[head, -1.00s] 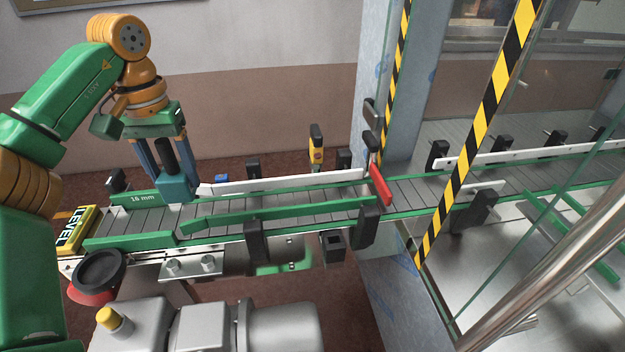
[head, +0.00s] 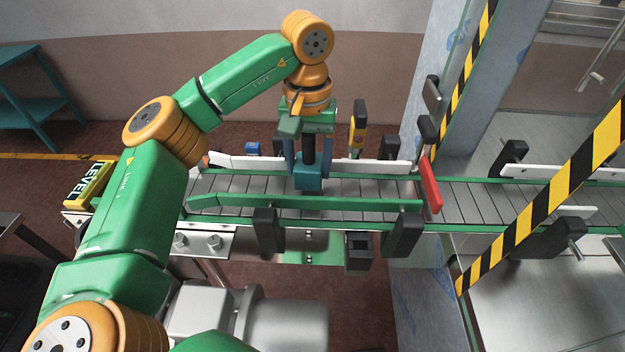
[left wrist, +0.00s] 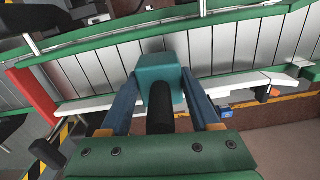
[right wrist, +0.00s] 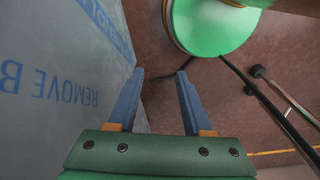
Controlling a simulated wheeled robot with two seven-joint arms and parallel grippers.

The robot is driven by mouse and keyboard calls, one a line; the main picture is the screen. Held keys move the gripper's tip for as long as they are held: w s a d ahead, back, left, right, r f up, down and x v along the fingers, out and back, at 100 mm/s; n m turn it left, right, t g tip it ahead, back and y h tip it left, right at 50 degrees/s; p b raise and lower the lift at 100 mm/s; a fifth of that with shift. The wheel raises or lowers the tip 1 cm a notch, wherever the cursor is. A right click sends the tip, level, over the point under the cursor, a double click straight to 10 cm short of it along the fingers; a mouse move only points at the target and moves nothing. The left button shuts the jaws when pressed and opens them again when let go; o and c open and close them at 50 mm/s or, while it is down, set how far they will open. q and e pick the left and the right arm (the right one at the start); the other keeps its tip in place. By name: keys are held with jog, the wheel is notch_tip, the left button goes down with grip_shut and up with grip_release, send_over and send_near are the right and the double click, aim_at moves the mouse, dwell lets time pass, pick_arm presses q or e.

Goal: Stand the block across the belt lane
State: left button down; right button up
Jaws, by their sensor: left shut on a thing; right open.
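The teal block (head: 308,174) with a black upright grip is held in my left gripper (head: 309,160). It is over the belt lane (head: 358,187), between the white rear guide rail (head: 380,167) and the green front rail (head: 350,204). I cannot tell whether its underside touches the slats. The left wrist view shows the block (left wrist: 160,80) between the two blue fingers, with slats beyond it. My right gripper (right wrist: 160,75) shows only in the right wrist view; it is open and empty.
A red flap (head: 431,185) stands at the lane's right, near the striped doorway post (head: 545,195). A yellow level (head: 90,184) lies at the left end. Black rail clamps (head: 265,229) line the front. My right gripper is beside a grey-blue panel (right wrist: 60,80).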

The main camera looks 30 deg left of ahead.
aim_at(310, 180)
pick_arm(q)
jog(key=f, duration=0.3)
jog(key=shift+s+d, duration=0.1)
jog(key=shift+d, duration=0.1)
jog(key=shift+s+f, duration=0.2)
jog(key=shift+s, duration=0.05)
jog(key=shift+w+f, duration=0.1)
jog(key=shift+f, duration=0.05)
jog(key=shift+c, duration=0.5)
grip_release()
jog(key=shift+w, duration=0.1)
